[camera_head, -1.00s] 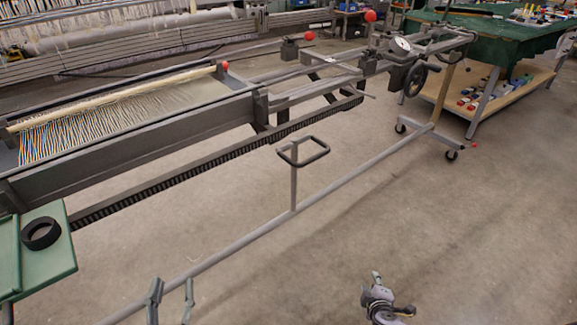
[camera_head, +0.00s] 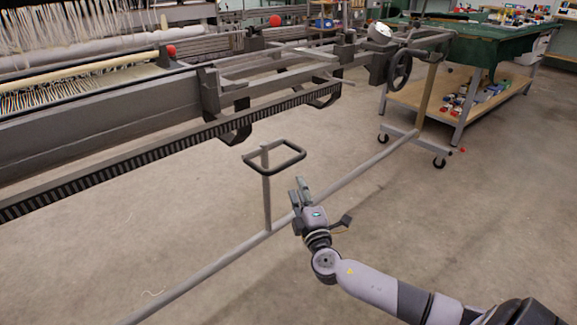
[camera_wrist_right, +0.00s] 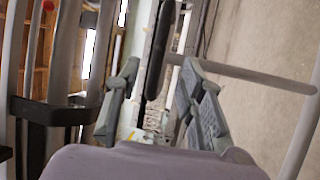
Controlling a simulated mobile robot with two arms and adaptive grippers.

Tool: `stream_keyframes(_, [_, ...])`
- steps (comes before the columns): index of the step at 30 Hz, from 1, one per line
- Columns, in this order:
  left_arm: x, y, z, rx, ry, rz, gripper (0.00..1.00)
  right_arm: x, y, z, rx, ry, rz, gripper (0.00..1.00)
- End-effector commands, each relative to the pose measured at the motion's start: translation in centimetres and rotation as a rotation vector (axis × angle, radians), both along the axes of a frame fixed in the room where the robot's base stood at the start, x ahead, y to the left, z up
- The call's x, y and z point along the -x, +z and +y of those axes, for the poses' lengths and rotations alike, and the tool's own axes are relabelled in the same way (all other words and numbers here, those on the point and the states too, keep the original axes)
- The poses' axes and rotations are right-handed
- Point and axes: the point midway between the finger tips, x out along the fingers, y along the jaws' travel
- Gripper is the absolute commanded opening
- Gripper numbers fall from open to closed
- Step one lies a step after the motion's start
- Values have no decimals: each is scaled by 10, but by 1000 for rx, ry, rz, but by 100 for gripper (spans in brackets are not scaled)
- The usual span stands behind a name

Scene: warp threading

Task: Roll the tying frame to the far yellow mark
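The tying frame has a long grey floor bar (camera_head: 350,180), casters at its far end, and an upright post carrying a black loop handle (camera_head: 275,172). My right gripper (camera_head: 299,188) is just right of the post, below the handle's right side in the picture. In the right wrist view its two fingers (camera_wrist_right: 162,95) are spread. The black handle bar (camera_wrist_right: 159,50) appears in line with the gap between them; I cannot tell whether it is inside the grip. The grey post (camera_wrist_right: 250,75) runs off to the right there. My left gripper is out of view. No yellow mark shows.
The loom with its toothed rail (camera_head: 150,150) runs along the left. A green-topped bench (camera_head: 475,42) with a wooden lower shelf (camera_head: 490,100) stands at the far right, near the frame's casters (camera_head: 439,163). Bare concrete floor (camera_head: 480,220) is open on the right.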

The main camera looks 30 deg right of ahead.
Motion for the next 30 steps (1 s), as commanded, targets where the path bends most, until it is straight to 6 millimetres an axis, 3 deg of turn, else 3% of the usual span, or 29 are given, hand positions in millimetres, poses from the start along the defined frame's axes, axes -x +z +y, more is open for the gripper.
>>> stream_keyframes(9, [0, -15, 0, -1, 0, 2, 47, -65, 11, -22, 2, -3, -2, 36])
stream_keyframes(15, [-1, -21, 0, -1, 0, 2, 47, -92, 15, -31, 1, -1, 0, 36])
stream_keyframes(30, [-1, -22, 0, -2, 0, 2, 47, -103, 18, -34, -1, 0, 2, 34])
